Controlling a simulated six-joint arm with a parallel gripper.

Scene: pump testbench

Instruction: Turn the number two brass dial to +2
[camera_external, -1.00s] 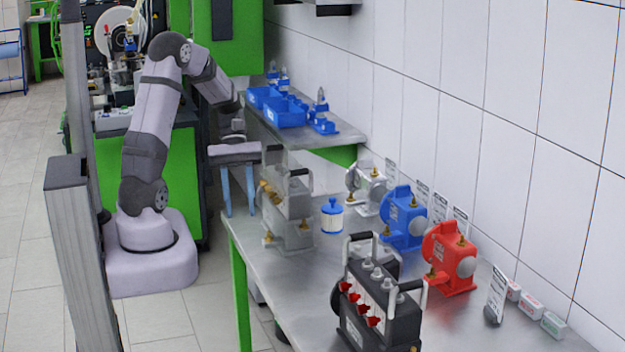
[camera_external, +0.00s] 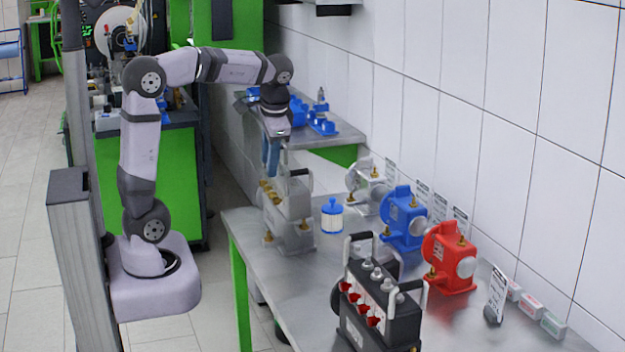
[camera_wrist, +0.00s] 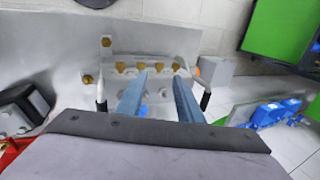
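The grey pump unit (camera_external: 292,225) with a row of brass dials (camera_external: 268,192) stands at the table's left end. In the wrist view the brass dials (camera_wrist: 140,66) form a row across the unit, with a black-tipped handle at each side. My gripper (camera_external: 270,172) hangs above the dials with its blue fingers pointing down. In the wrist view my gripper (camera_wrist: 160,72) is open, its two fingers apart and nothing between them. The fingertips appear just short of the row's middle and right dials. I cannot read any dial number or setting.
A black unit with red dials (camera_external: 370,300) stands at the front. A blue-and-white canister (camera_external: 332,216), a silver pump (camera_external: 367,188), a blue pump (camera_external: 403,220) and a red pump (camera_external: 450,258) stand further right. A tiled wall (camera_external: 480,130) closes the back.

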